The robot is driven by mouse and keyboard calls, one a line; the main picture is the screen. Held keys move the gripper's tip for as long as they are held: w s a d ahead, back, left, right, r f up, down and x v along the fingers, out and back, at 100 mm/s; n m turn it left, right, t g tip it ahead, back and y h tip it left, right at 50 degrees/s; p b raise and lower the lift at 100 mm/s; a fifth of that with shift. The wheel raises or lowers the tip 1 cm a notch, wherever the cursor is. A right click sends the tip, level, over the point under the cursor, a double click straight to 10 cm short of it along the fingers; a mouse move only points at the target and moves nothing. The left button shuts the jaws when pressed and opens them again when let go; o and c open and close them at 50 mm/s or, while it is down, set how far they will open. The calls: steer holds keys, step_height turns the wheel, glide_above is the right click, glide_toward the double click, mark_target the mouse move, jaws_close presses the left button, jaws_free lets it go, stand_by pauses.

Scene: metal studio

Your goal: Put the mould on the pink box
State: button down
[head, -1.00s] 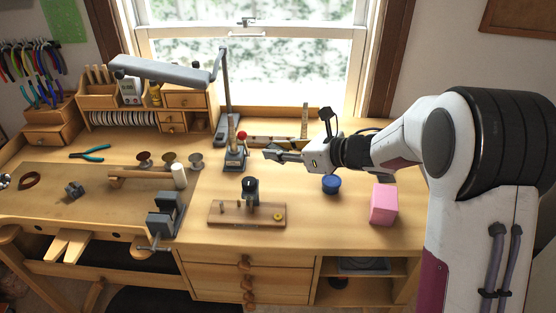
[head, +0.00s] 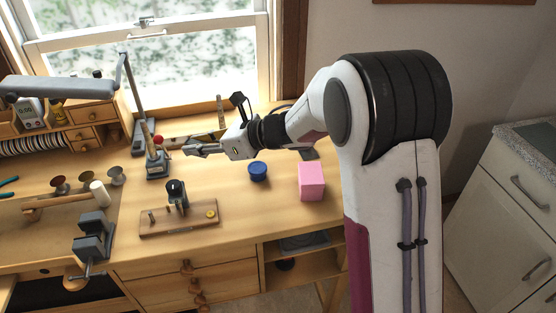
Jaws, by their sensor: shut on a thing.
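The pink box (head: 311,181) stands on the right part of the bench top, its upper face bare. My gripper (head: 190,150) is to the left of the box and further back, over the bench near the small stand with a red knob. Its jaws are shut on a small grey piece at the fingertips, which I take to be the mould. The piece is too small and too hidden by the fingers to make out its shape.
A blue round pot (head: 258,172) stands between my gripper and the pink box. A wooden board with a dark post (head: 178,216) lies in front. The small stand (head: 157,165) and a lamp are to the left. The bench top (head: 250,215) is clear before the box.

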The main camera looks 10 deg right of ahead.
steer(key=d+r+m+t+h, duration=0.1)
steer(key=d+r+m+t, duration=0.1)
steer(key=d, duration=0.8)
steer(key=d+r+m+t+h, duration=0.1)
steer(key=d+r, duration=0.2)
steer(key=d, duration=0.6)
steer(key=s+d+r, duration=0.1)
steer(key=s+d, duration=0.6)
steer(key=s, duration=0.3)
steer(key=shift+r+g, duration=0.3)
steer(key=shift+r, duration=0.05)
steer(key=shift+f, duration=0.1)
glide_above(312, 172)
steer(key=shift+s+f, duration=0.1)
steer(key=shift+f, duration=2.95)
